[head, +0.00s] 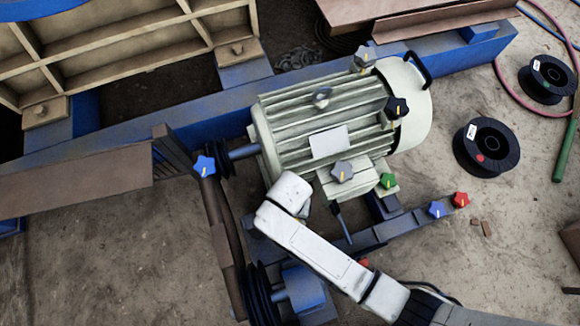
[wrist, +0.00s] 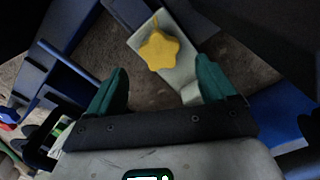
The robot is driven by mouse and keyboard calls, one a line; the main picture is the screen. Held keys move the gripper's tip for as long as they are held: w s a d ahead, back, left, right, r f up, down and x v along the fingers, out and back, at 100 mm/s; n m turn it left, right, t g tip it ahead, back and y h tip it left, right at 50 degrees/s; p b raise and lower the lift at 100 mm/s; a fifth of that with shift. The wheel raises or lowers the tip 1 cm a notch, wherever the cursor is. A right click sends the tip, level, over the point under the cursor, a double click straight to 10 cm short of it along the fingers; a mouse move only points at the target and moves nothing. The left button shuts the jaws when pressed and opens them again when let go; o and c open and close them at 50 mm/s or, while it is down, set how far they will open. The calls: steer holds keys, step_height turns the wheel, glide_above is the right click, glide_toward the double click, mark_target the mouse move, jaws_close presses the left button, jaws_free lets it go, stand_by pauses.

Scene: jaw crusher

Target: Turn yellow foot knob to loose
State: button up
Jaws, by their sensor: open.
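The yellow foot knob (wrist: 158,50) is star-shaped and sits on a pale foot plate in the wrist view, with a small yellow pointer at its upper edge. My gripper (wrist: 160,82) has two green fingers spread wide apart, with nothing between them. The knob lies just beyond the fingertips, near the middle of the gap, and does not touch them. In the head view the yellow knob and my gripper are hidden behind my arm and the motor.
The ribbed motor (head: 320,125) carries grey, black and green knobs (head: 388,181). A blue knob (head: 204,166) stands by the belt. Another blue knob (head: 436,209) and a red knob (head: 460,199) sit on the blue rail. Black spools (head: 487,147) lie on the right floor.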

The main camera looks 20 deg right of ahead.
step_height(320, 180, down, 6)
steer(key=shift+r+b, duration=0.25)
steer(key=shift+b, duration=0.95)
steer(key=shift+c, duration=0.2)
steer(key=c, duration=1)
